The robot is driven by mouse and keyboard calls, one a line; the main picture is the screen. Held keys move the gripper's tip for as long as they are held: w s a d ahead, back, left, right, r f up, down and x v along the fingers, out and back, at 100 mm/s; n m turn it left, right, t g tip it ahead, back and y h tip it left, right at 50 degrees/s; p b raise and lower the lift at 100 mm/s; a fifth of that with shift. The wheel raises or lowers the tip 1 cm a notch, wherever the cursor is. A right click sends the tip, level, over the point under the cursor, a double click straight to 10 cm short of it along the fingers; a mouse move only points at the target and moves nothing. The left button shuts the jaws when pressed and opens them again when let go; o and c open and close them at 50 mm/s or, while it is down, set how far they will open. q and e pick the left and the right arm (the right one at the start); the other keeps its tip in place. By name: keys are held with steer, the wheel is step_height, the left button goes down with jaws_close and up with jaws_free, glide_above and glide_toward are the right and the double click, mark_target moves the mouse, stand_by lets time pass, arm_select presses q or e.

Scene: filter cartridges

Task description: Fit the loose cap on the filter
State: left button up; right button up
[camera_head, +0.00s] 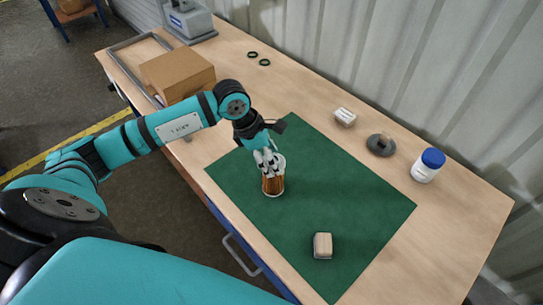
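The filter (272,186), a short cylinder with orange-brown pleats and pale ends, stands on the green mat (335,185). My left gripper (268,164) is right over the filter's top, its fingers pointing down at the upper rim. A pale rim (281,159) shows beside the fingers; I cannot tell whether it is the loose cap or part of the filter. The fingers hide most of the top, and whether they are shut on anything is unclear. A dark grey disc with a raised middle (381,145) lies on the bare table behind the mat. My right gripper is not in view.
A beige block (323,245) lies on the mat's front part. A white box (345,117) and a blue-lidded white jar (426,168) stand along the wall side. Two dark rings (264,62), a cardboard box (178,75) and a grey device (190,20) are farther back. The mat's right side is clear.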

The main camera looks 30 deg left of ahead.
arm_select(q)
steer(key=o, duration=0.4)
steer(key=shift+r, duration=0.15)
steer(key=v, duration=1.1)
steer(key=shift+s+a+r, duration=0.1)
steer(key=shift+r, duration=0.25)
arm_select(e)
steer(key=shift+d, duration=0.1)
